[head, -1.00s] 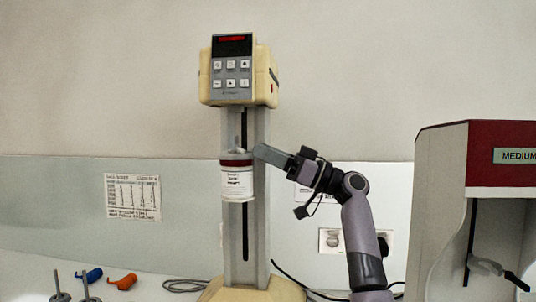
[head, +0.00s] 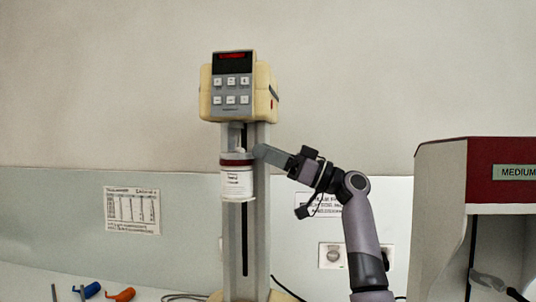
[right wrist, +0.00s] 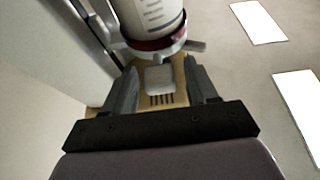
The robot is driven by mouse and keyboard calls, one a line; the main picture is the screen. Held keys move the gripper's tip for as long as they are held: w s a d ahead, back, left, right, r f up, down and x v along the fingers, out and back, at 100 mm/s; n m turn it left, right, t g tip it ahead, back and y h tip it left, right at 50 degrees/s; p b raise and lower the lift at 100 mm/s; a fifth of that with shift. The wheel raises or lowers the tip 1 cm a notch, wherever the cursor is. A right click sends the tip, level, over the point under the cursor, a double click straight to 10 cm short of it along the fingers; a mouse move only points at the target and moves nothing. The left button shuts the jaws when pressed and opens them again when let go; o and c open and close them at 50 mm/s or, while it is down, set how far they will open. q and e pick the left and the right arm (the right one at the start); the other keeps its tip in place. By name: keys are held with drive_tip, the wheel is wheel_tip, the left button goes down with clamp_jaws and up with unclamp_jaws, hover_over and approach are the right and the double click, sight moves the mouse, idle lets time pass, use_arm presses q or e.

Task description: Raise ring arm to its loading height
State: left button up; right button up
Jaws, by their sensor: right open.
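The cream mill (head: 266,92) stands upright with a red display and buttons on its head. Its ring arm (head: 236,156) sits on the slotted column (head: 263,215), a short gap below the head, and carries a jar (head: 237,184) with a white label and dark red band. My right gripper (head: 262,151) is at the ring arm's right side, just above the jar's label. In the right wrist view its fingers (right wrist: 160,78) are spread on either side of a pale block. The jar (right wrist: 150,18) is beyond them. Finger contact cannot be told. My left gripper is not in view.
A red and white cabinet (head: 440,190) labelled MEDIUM stands at right. Blue (head: 92,290) and orange (head: 120,294) items lie at lower left. Wall sockets (head: 333,256) and a cable are behind my right arm. The space left of the column is clear.

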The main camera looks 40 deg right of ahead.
drive_tip(key=b+v, duration=0.3)
drive_tip(key=v, duration=0.4)
idle(0.6)
